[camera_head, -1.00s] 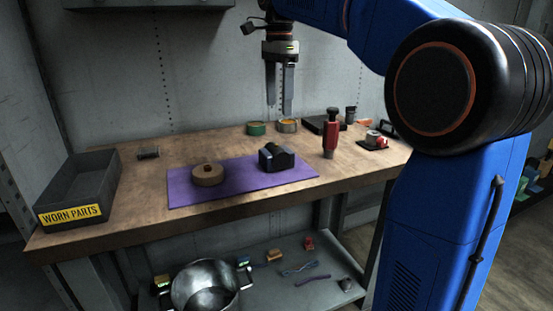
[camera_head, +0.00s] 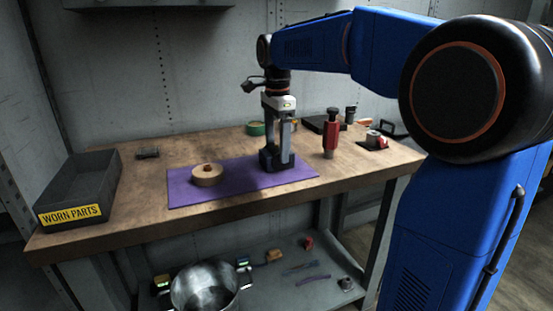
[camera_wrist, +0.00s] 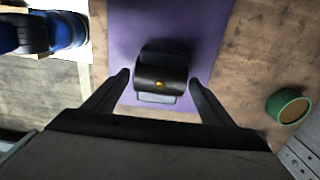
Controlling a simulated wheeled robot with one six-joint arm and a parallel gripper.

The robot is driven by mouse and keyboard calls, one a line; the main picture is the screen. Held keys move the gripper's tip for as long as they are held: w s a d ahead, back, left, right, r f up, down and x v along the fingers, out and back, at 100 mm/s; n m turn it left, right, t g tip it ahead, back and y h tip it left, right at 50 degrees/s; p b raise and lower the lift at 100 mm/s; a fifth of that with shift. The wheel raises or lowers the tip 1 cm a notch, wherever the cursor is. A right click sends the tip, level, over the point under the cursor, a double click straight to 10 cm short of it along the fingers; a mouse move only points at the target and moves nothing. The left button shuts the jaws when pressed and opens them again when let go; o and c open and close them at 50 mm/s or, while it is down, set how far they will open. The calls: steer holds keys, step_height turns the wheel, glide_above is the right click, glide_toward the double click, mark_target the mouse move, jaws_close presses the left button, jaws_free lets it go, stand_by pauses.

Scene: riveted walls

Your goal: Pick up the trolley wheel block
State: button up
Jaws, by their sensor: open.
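The dark block that I take for the trolley wheel block (camera_wrist: 161,70) sits on the purple mat (camera_head: 185,190) on the workbench. It is black and rounded, with a small brass-coloured dot and a paler edge, in the wrist view. My gripper (camera_wrist: 159,77) points down at it, open, with one finger on each side of the block. Gaps show between the fingers and the block's sides in the wrist view. In the head view my gripper (camera_head: 278,150) hides much of the block.
A red and black tool (camera_head: 329,135) stands to the right. A green ring (camera_head: 256,128) lies behind. A grey "WORN PARTS" bin (camera_head: 75,190) stands at the far left.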

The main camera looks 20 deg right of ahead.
steer(key=shift+f, duration=1.4)
jaws_close()
steer(key=shift+r, duration=0.1)
steer(key=shift+r, duration=4.95)
